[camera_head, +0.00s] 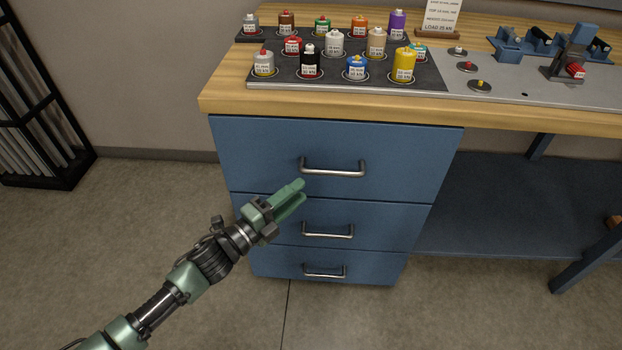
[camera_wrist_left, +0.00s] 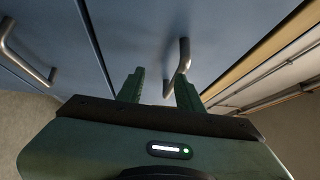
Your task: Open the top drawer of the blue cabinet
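The blue cabinet (camera_head: 230,150) stands under the wooden worktop, and its three stacked drawers all look closed. The top drawer (camera_head: 410,150) has a metal bar handle (camera_head: 333,172), which also shows in the left wrist view (camera_wrist_left: 183,62). My left gripper (camera_head: 303,190) is just below and left of that handle in the head view. Its two green fingers (camera_wrist_left: 160,88) are apart, with nothing held. In the left wrist view the handle appears ahead of the gap, nearer the right finger; contact is not clear. My right gripper is not in view.
The middle handle (camera_head: 328,231) and bottom handle (camera_head: 325,271) lie below. Several colored canisters stand on a dark mat (camera_head: 430,80) on the worktop (camera_head: 225,92). A black rack (camera_head: 45,110) is at far left. The floor before the cabinet is clear.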

